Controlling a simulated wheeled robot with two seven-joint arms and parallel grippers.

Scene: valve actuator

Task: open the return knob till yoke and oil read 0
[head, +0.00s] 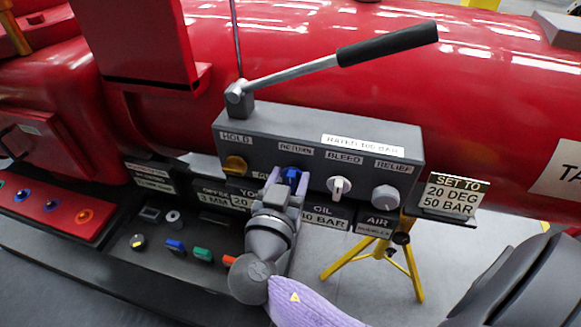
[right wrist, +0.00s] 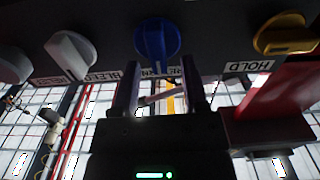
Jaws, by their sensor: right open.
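The blue return knob (head: 291,176) is on the front of the grey pump block (head: 290,127), under its RETURN label. In the right wrist view the blue knob (right wrist: 157,40) is just beyond my fingertips, roughly centred between them. My right gripper (head: 285,188) is open, with its fingers pointing at the knob; I cannot tell whether they touch it. It also shows in the right wrist view (right wrist: 161,75). My left gripper is out of view.
A yellow hold knob (head: 235,165) is left of the return knob; a white bleed knob (head: 339,187) and grey relief knob (head: 385,198) are right. A black-handled lever (head: 385,45) rises above the block. A sign (head: 452,195) reads SET TO 20 DEG 50 BAR.

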